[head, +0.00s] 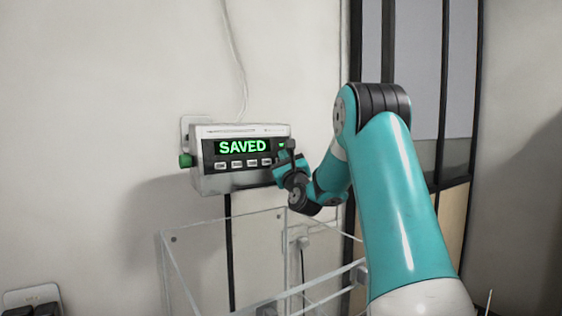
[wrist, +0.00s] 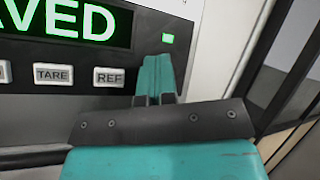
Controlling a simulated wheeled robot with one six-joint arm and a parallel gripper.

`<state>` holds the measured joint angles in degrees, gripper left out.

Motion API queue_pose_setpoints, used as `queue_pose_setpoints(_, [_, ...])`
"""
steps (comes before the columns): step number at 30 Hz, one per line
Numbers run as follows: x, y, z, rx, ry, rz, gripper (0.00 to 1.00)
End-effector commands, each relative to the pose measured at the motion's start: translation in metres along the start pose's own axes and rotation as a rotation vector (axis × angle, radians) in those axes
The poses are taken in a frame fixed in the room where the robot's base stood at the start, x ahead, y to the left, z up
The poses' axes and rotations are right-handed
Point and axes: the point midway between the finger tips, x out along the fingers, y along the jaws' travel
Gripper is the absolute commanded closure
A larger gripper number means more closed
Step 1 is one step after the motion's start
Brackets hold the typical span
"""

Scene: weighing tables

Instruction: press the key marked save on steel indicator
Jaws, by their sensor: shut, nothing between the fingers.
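The steel indicator (head: 198,179) is mounted on the wall, and its display (head: 243,147) reads SAVED in green letters. A row of small light keys (head: 237,164) runs below the display. In the wrist view I read the TARE key (wrist: 53,74) and the REF key (wrist: 109,77); a key further left is cut off. I see no key marked save, and the panel right of REF is partly hidden by my gripper. My gripper (head: 284,158) is shut and empty at the indicator's right end. Its teal fingers (wrist: 156,72) point at the panel right of REF; whether they touch it I cannot tell.
A small green light (wrist: 168,38) is lit on the panel above my fingers. A green knob (head: 185,161) sticks out on the indicator's left side. A clear-walled box (head: 163,240) stands below. A dark-framed glazed panel (head: 416,70) is at the right.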

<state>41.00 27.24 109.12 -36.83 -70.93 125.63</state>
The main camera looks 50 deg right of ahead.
Motion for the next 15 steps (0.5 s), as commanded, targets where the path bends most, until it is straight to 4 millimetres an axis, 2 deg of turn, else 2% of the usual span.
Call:
queue_pose_setpoints(1, [-0.005,0.0016,-0.0045,0.0,0.011,0.006,1.0])
queue_pose_setpoints(6, [-0.0107,-0.0037,0.0009,0.001,0.007,0.003,1.0])
queue_pose_setpoints(15, [-0.0102,-0.0058,0.0043,0.001,0.003,0.0,1.0])
